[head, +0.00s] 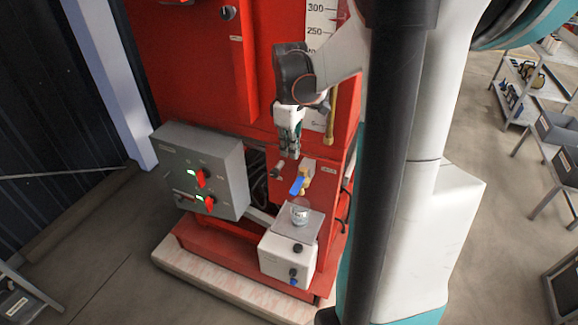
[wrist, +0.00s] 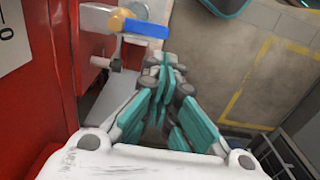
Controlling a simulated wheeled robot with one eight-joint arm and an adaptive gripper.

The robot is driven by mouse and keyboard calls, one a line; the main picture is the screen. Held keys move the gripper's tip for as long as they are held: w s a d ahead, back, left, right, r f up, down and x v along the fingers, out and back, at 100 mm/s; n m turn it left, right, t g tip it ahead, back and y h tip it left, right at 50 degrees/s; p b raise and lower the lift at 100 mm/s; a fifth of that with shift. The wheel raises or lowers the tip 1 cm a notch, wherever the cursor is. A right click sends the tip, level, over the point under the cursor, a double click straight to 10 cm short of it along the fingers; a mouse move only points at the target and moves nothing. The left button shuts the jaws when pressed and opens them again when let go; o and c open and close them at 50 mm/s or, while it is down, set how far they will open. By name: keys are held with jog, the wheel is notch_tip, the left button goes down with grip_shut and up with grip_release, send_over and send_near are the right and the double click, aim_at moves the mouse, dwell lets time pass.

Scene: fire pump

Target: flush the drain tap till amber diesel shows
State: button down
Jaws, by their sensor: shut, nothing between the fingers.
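The drain tap, a brass body with a blue lever, (head: 299,185) sticks out from the red panel low on the pump unit. In the wrist view its blue lever (wrist: 145,28) lies crosswise just beyond my fingertips. A small clear jar (head: 300,211) stands below the tap on a white box (head: 288,255). The jar looks pale, with a bluish tint; no amber shows, and its contents are too small to judge. My gripper (head: 289,152) points down, above and slightly left of the tap. Its teal fingers (wrist: 168,66) are shut, empty and apparently apart from the lever.
A grey control box (head: 203,165) with two red handles and green lights juts out left of the tap. A small metal fitting (head: 279,170) sits beside the tap. A level scale (head: 320,30) stands above. Shelves (head: 530,85) stand far right; open floor lies left.

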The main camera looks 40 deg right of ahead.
aim_at(297, 186)
notch_tip(297, 186, down, 13)
jog(key=b, duration=0.1)
jog(key=shift+f, duration=0.15)
jog(key=shift+a+f+h+b, duration=0.25)
jog(key=shift+f+h+b, duration=0.15)
jog(key=shift+h+b, duration=0.35)
dwell(0.3)
jog(key=f+t+h+b, duration=0.1)
jog(key=b, duration=0.1)
jog(key=f+h+b, duration=0.1)
jog(key=b, duration=0.1)
jog(key=shift+s+a+f+t+h, duration=0.15)
jog(key=shift+a+f+t+h, duration=0.1)
jog(key=shift+t+h, duration=0.15)
jog(key=shift+r, duration=0.1)
dwell(1.1)
jog(key=shift+r+p, duration=0.3)
jog(key=shift+r, duration=0.45)
